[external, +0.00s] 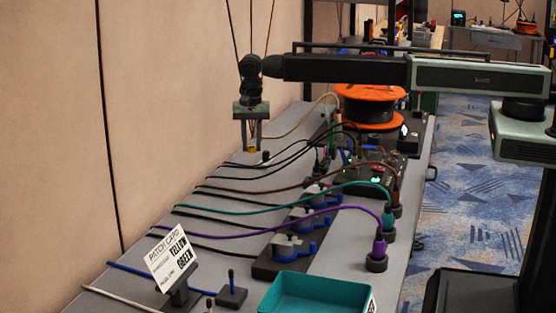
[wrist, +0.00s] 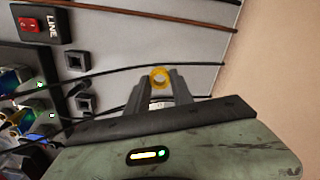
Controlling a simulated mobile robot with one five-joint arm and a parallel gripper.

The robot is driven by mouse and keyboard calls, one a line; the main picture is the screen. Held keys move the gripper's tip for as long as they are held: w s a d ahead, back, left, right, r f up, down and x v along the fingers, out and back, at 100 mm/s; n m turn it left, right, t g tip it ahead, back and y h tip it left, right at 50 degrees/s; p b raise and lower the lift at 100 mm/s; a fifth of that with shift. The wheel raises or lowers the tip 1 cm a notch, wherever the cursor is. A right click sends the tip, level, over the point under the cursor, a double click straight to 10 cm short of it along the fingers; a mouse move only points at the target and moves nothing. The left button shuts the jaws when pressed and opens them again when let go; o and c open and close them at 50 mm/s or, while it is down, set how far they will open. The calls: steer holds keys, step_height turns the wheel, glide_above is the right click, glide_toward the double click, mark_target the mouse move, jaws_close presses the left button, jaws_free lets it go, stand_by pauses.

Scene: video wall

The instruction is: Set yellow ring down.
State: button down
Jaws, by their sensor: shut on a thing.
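A small yellow ring (wrist: 160,77) sits between the fingertips of my gripper (wrist: 160,92) in the wrist view. My gripper is shut on it. In the external view, my gripper (external: 253,146) points down, and a bit of the yellow ring (external: 253,149) shows at its tips. The gripper hangs above the far left part of the grey table (external: 235,235), near the wall. The ring appears clear of the table; its exact height is hard to tell.
Black, green and purple cables (external: 300,212) cross the table. A small black post (external: 266,157) stands close to my gripper. An orange cable reel (external: 370,105), a patch card (external: 173,258) and a teal tray (external: 315,293) are on the table. A wall (external: 180,100) borders its left side.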

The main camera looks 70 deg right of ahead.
glide_toward(255, 176)
steer(key=shift+m, duration=0.3)
step_height(255, 176, down, 7)
steer(key=b, duration=1)
steer(key=shift+r, duration=0.25)
steer(key=shift+f, duration=0.25)
steer(key=c, duration=1.1)
jaws_free()
steer(key=shift+r, duration=0.1)
step_height(255, 176, up, 12)
steer(key=p, duration=1.2)
steer(key=shift+r, duration=0.25)
